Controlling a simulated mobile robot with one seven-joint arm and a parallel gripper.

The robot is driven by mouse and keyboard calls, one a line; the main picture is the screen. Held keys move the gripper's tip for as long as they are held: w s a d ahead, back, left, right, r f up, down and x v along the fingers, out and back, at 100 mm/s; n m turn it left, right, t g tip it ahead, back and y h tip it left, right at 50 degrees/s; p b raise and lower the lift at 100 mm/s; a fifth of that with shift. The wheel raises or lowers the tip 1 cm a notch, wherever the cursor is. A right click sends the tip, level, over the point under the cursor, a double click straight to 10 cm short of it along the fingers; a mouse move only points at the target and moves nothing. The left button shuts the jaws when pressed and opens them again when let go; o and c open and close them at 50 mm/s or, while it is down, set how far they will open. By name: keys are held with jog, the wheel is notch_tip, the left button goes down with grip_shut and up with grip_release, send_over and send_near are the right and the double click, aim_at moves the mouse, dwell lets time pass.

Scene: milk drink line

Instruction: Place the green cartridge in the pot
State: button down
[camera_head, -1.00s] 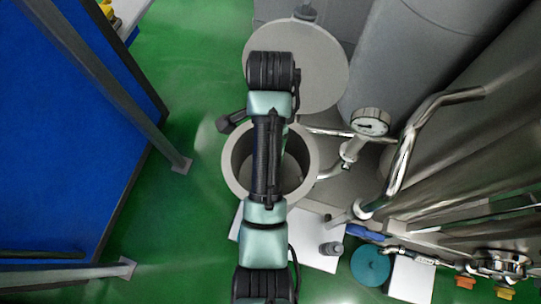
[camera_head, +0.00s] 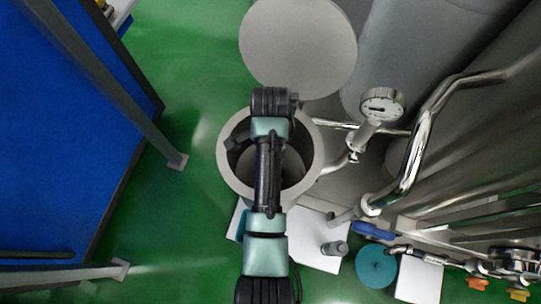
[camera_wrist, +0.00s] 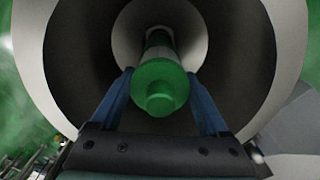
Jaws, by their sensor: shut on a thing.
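The green cartridge (camera_wrist: 160,85) is in the wrist view, its round knobbed end toward the camera. My gripper (camera_wrist: 160,76) is shut on it, with one blue finger on each side. The cartridge points into the open mouth of the pot (camera_wrist: 30,50), whose pale rim surrounds it. How deep it reaches is hard to tell. In the head view the pot (camera_head: 229,172) is a grey round vessel under my arm. My arm hides the gripper and cartridge there.
A grey round lid (camera_head: 298,48) stands open behind the pot. A pressure gauge (camera_head: 383,103) and steel pipe (camera_head: 420,150) are close on the right. A blue panel (camera_head: 60,150) with grey legs is on the left. Green floor (camera_head: 185,75) lies between.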

jog(key=shift+f, duration=1.9)
jog(key=shift+f+b, duration=0.1)
jog(key=shift+b, duration=0.2)
grip_release()
notch_tip(320, 180, up, 12)
jog(key=shift+r+p, duration=0.1)
jog(key=shift+p, duration=0.85)
